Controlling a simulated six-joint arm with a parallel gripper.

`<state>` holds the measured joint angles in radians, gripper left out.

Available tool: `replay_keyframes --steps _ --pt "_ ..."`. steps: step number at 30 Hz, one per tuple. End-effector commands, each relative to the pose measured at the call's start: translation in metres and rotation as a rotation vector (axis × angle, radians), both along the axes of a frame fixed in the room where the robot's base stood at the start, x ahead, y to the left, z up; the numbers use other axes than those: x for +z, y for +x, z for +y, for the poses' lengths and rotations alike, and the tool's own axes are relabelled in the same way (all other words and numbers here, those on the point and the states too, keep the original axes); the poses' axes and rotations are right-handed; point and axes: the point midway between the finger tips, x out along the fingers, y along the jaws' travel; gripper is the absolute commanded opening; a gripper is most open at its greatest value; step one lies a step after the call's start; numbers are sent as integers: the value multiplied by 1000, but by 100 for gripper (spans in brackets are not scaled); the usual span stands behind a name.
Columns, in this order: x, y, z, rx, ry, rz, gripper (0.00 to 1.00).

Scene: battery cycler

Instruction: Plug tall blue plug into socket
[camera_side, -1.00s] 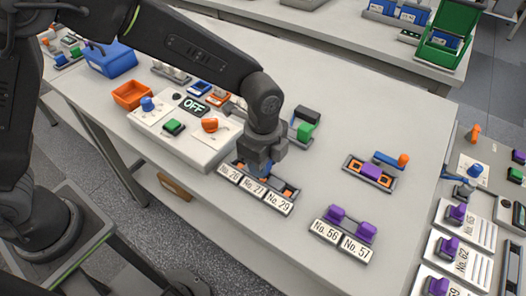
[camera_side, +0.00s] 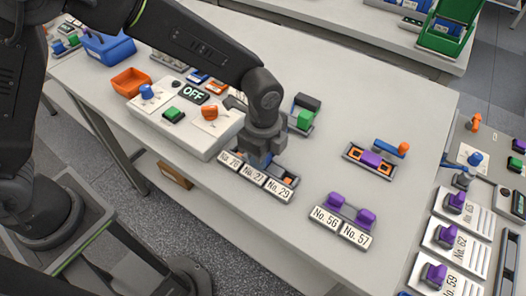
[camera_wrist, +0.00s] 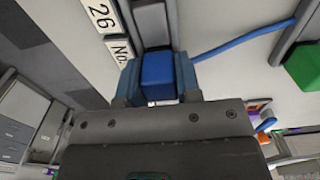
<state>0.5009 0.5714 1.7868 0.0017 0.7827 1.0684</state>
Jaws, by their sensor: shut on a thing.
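My gripper (camera_side: 262,152) is shut on the blue plug (camera_wrist: 158,76), which sits between its two fingers in the wrist view. In the side view a bit of the blue plug (camera_side: 260,161) shows below my gripper. My gripper is at the grey socket rack (camera_side: 293,181) with labels No. 26, No. 27 and No. 29. An orange insert (camera_side: 287,180) shows at the rack's right end. The plug's lower end is hidden, so I cannot tell whether it is seated or just above a socket.
A white control box (camera_side: 190,125) with an OFF display stands close on the left. A green block (camera_side: 304,119) is behind. A purple pair (camera_side: 350,208) labelled No. 56 and No. 57 stands front right. A blue cable (camera_wrist: 245,40) runs right in the wrist view.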

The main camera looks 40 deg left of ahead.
Motion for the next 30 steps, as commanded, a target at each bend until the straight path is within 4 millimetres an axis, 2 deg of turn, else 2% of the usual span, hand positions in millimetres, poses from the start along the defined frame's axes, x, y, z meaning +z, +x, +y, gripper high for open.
replay_keyframes --steps 3,4,13,23,26,30 --pt "-2 0 0 0 0 0 8" --pt "-2 0 0 0 0 0 33" --pt "-2 0 0 0 0 0 61" --pt "5 0 0 0 0 0 61" --pt "18 1 0 0 -2 -3 61" --pt "48 1 -1 0 -3 -5 61"
